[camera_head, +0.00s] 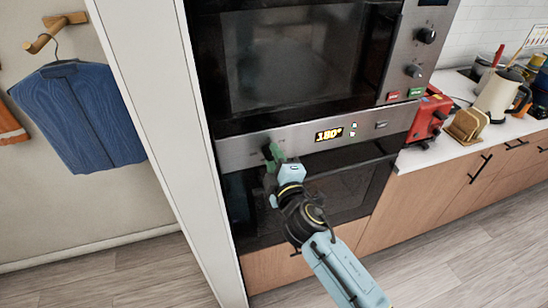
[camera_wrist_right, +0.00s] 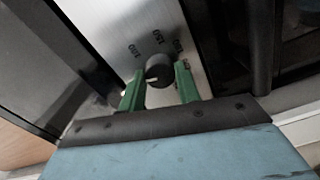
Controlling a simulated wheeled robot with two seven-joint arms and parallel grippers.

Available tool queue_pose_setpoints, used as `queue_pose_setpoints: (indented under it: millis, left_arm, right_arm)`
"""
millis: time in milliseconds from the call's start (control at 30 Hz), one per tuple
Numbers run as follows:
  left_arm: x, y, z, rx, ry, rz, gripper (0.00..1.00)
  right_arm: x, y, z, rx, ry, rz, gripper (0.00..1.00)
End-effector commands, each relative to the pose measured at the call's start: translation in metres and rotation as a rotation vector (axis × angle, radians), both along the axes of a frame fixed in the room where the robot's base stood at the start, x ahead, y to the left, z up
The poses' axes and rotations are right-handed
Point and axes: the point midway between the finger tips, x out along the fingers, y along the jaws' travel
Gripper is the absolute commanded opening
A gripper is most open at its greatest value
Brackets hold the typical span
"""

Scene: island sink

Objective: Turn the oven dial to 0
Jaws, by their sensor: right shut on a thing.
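The oven dial (camera_wrist_right: 160,70) is a dark round knob with a light pointer mark on the steel panel. Printed numbers show around it in the right wrist view. My right gripper (camera_wrist_right: 158,88) has its two green fingers on either side of the dial, shut on it. In the head view, the right gripper (camera_head: 273,155) reaches the left end of the oven panel (camera_head: 240,150) and mostly hides the dial. The oven display (camera_head: 329,135) reads 180°. My left gripper is not in view.
A microwave (camera_head: 290,60) with two knobs (camera_head: 427,35) sits above the oven. A white cabinet side panel (camera_head: 165,120) stands close at the left. A red toaster (camera_head: 430,115) and a kettle (camera_head: 497,95) stand on the right counter. The wooden floor (camera_head: 150,280) in front is clear.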

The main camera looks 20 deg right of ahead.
Motion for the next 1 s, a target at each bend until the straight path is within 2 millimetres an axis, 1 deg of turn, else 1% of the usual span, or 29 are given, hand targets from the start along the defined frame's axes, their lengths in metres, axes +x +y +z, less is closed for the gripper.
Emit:
queue_pose_setpoints:
  millis: [200,400,667,1000]
  left_arm:
    - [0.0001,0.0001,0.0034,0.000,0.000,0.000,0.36]
    - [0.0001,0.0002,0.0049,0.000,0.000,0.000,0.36]
    - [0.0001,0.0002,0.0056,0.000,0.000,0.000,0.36]
    - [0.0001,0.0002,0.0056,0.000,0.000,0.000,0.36]
  right_arm:
    - [0.0001,-0.0004,0.0004,-0.150,-0.005,-0.001,0.10]
    - [0.0002,-0.0005,0.0003,-0.237,-0.008,-0.001,0.10]
    - [0.0002,-0.0003,0.0001,-0.284,-0.009,-0.001,0.10]
    - [0.0001,-0.0003,0.0001,-0.289,-0.010,-0.001,0.10]
